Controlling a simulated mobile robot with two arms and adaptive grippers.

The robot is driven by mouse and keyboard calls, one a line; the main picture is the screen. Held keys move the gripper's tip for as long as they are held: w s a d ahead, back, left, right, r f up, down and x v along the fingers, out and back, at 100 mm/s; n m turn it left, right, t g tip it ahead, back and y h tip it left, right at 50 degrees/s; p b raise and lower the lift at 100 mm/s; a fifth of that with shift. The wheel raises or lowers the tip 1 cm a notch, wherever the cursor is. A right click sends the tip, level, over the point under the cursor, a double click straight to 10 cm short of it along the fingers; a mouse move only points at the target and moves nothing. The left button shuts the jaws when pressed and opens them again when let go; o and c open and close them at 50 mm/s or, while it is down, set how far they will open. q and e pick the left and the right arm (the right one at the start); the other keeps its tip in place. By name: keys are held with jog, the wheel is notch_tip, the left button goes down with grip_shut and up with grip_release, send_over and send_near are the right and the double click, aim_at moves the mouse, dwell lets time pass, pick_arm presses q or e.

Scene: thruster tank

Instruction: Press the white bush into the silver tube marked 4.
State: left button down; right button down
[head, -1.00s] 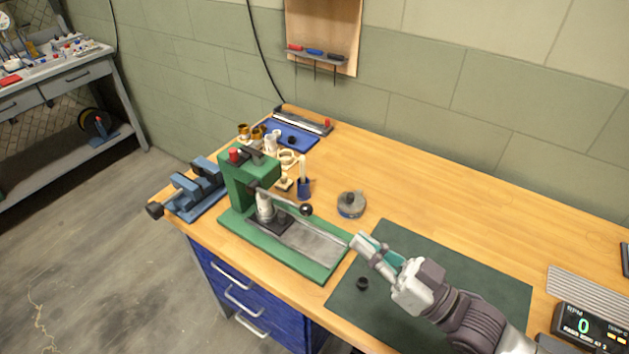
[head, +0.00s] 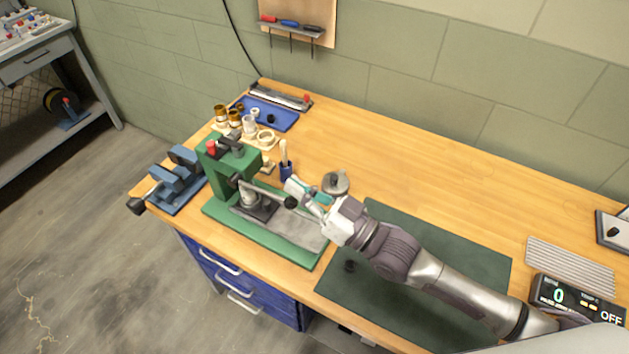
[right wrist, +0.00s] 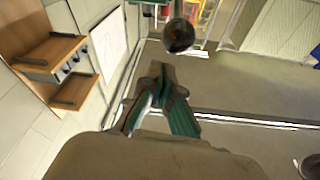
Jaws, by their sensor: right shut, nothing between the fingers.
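A green lever press (head: 217,172) stands on the bench, its lever ending in a black ball knob (head: 291,202). A silver cylindrical part (head: 248,194) stands upright on the dark plate under its ram; I cannot read a 4 on it or make out a white bush there. My right gripper (head: 294,186) is shut and empty, close by the ball knob. In the right wrist view the ball knob (right wrist: 179,36) is just beyond the shut fingertips (right wrist: 165,82), apparently apart from them. My left gripper is not in view.
Behind the press stand brass-coloured parts (head: 221,114), pale rings (head: 266,137) and a blue tray (head: 275,116). A blue cup (head: 286,170) and a round grey tin (head: 336,183) are near the gripper. A blue vise (head: 175,180) is left. The green mat (head: 440,255) is mostly clear.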

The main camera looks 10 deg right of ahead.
jog(key=shift+s+f, duration=0.3)
jog(key=shift+f, duration=0.65)
